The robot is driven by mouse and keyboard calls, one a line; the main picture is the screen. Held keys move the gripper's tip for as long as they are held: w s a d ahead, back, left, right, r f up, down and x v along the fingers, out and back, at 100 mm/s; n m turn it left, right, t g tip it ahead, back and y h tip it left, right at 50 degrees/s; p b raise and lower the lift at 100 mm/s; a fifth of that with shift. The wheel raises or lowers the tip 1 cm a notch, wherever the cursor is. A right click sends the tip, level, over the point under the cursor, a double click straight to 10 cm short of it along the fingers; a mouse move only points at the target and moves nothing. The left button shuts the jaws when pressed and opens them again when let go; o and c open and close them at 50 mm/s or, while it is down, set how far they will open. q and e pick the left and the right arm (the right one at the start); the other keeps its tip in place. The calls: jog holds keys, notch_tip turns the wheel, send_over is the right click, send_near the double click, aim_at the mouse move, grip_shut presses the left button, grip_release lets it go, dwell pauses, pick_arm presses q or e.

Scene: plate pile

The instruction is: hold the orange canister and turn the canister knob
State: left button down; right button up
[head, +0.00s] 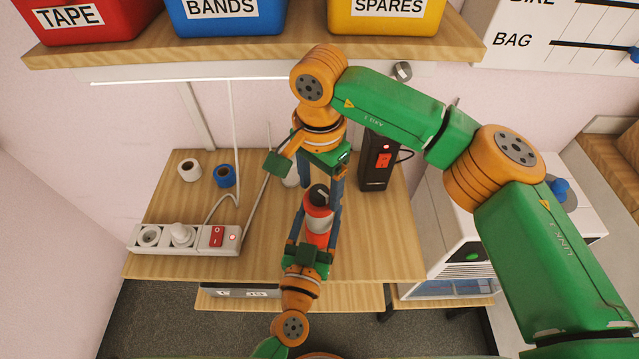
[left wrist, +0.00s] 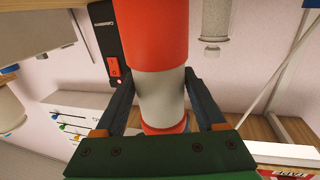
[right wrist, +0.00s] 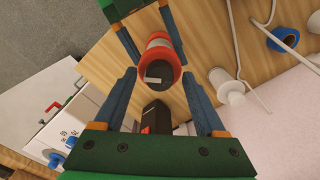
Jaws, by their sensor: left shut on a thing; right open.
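The orange canister (head: 319,226), orange-red with a white band, stands over the wooden table and also fills the middle of the left wrist view (left wrist: 158,40). Its dark knob (head: 319,195) faces up and shows in the right wrist view with a pale mark (right wrist: 154,76). My left gripper (head: 319,222) is shut on the canister body, one finger on each side. My right gripper (right wrist: 158,100) is open above the canister, pointing down. The knob lies beyond its spread fingers in the right wrist view, with no visible contact. My right arm hides part of the space behind.
A power strip (head: 150,249) with a red switch lies at the table's left. White (head: 189,169) and blue (head: 224,176) tape rolls lie behind it. A black box (head: 376,165) with a red switch stands right of the grippers. A shelf (head: 240,55) with bins overhangs the back.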

grip_shut()
jog(key=shift+m, duration=0.3)
jog(key=m, duration=0.3)
jog(key=shift+m, duration=0.3)
jog(key=m, duration=0.4)
jog(key=shift+m, duration=0.3)
jog(key=m, duration=0.4)
jog(key=shift+w+m, duration=0.1)
jog(key=shift+m, duration=2.4)
jog(key=shift+r, duration=0.1)
